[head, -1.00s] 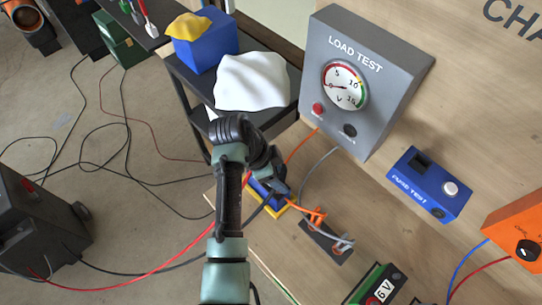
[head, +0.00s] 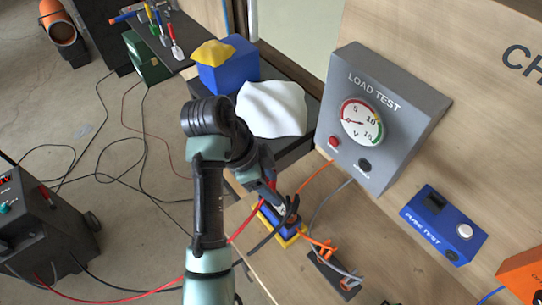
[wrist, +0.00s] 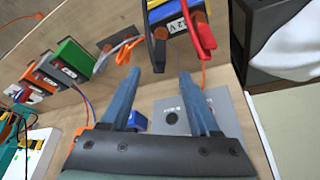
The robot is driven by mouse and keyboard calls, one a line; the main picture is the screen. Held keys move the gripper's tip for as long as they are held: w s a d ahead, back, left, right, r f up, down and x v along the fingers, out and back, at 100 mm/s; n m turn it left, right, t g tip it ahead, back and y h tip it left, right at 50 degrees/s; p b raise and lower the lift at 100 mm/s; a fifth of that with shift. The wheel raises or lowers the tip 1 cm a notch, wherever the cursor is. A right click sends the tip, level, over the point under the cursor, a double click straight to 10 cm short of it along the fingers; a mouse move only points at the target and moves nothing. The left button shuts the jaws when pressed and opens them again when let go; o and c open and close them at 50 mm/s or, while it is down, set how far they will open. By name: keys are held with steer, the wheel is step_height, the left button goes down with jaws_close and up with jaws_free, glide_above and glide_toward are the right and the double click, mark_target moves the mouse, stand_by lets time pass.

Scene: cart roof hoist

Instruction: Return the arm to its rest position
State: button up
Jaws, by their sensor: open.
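My arm rises from the bottom of the head view and bends down to the right. My gripper (head: 271,189) is above the blue and yellow battery (head: 276,225), partly hidden by my wrist. In the wrist view my gripper (wrist: 160,72) shows two blue-grey fingers spread apart with nothing between them. The battery, labelled 12 V, also shows at the top of that view (wrist: 172,25), beyond the fingertips. A red clamp (wrist: 200,28) and a black clamp (wrist: 160,52) are at it. I cannot tell from these frames how firmly they grip.
The grey load test box (head: 385,115) stands right of my arm, with the blue fuse tester (head: 440,222) beyond. A dark cart (head: 295,148) bears a white cloth (head: 272,108) and a blue box (head: 228,68). Red and black cables run left to a dark machine (head: 38,228).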

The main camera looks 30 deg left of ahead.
stand_by(0.4)
steer(key=w+d+r+n+t+y+b, duration=0.35)
steer(key=w+r+t, duration=0.35)
steer(key=w+r, duration=0.5)
steer(key=w+d+r+n+t, duration=0.2)
steer(key=d+r+t, duration=0.25)
steer(key=r, duration=0.65)
steer(key=s+d+r+n+t+b, duration=0.1)
steer(key=s+d+r+t, duration=0.2)
steer(key=r, duration=0.5)
steer(key=s+d+r+n+t+b, duration=0.1)
steer(key=s+d+r+n+t, duration=0.1)
steer(key=s+r+t, duration=0.3)
steer(key=s+d+r+n+t+b, duration=0.1)
steer(key=s+d+r+t, duration=0.4)
steer(key=s+r, duration=0.3)
step_height(320, 180, up, 4)
steer(key=shift+r+b, duration=0.2)
steer(key=shift+b, duration=0.1)
steer(key=shift+n, duration=0.25)
